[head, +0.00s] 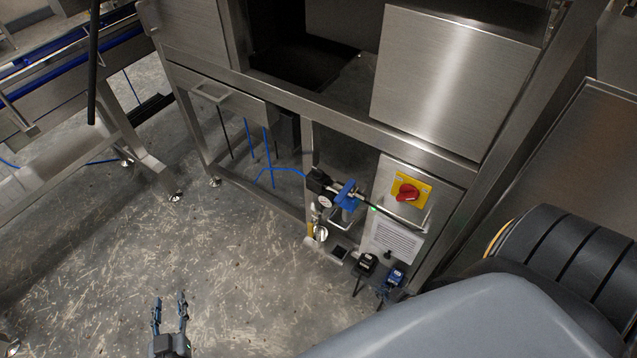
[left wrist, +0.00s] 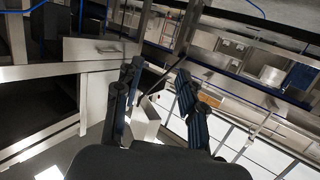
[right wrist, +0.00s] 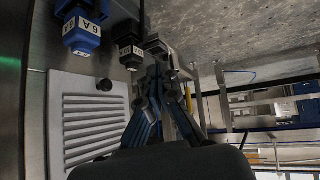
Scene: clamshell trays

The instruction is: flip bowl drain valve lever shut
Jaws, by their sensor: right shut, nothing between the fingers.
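My right gripper (right wrist: 168,72) is shut and empty, near the vented panel and connectors. No lever is clear in the right wrist view.
A red rotary switch (head: 407,192) on a yellow plate sits right of the cluster, above a vented panel (head: 396,240). A black connector (head: 367,262) and a blue connector (head: 396,274) hang below. Floor (head: 230,250) at left is clear.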

